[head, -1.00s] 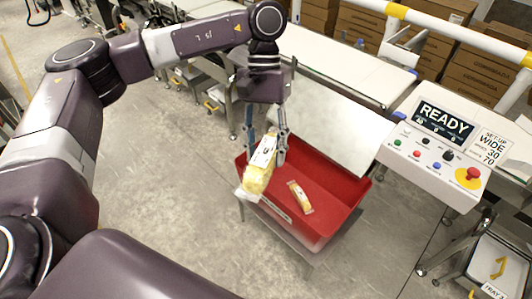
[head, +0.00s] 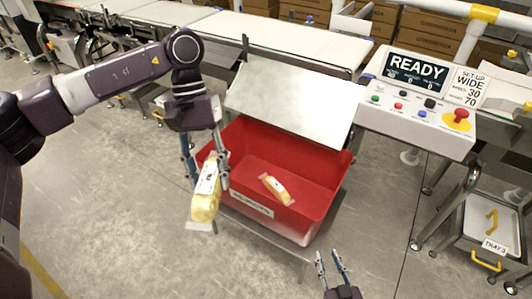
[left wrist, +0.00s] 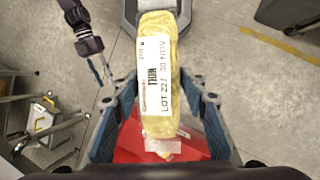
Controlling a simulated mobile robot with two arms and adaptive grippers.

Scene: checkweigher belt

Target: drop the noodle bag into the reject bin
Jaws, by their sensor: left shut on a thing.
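The noodle bag (head: 205,203) is a yellow pack with a white printed label. My left gripper (head: 205,176) is shut on its upper part, and the bag hangs tilted. In the left wrist view the bag (left wrist: 158,85) lies between the two fingers. The red reject bin (head: 294,223) stands just right of the bag. In the head view the bag overlaps the bin's left front corner, and its lower end shows against the floor. A smaller yellow pack (head: 277,189) lies inside the bin. My right gripper (head: 331,262) is open and empty, in front of the bin.
A sloping metal plate (head: 290,103) rises behind the bin. A control panel (head: 418,100) reading READY stands to the right, with a tray (head: 490,232) below it. The conveyor belt (head: 250,38) runs behind. Floor in front is clear.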

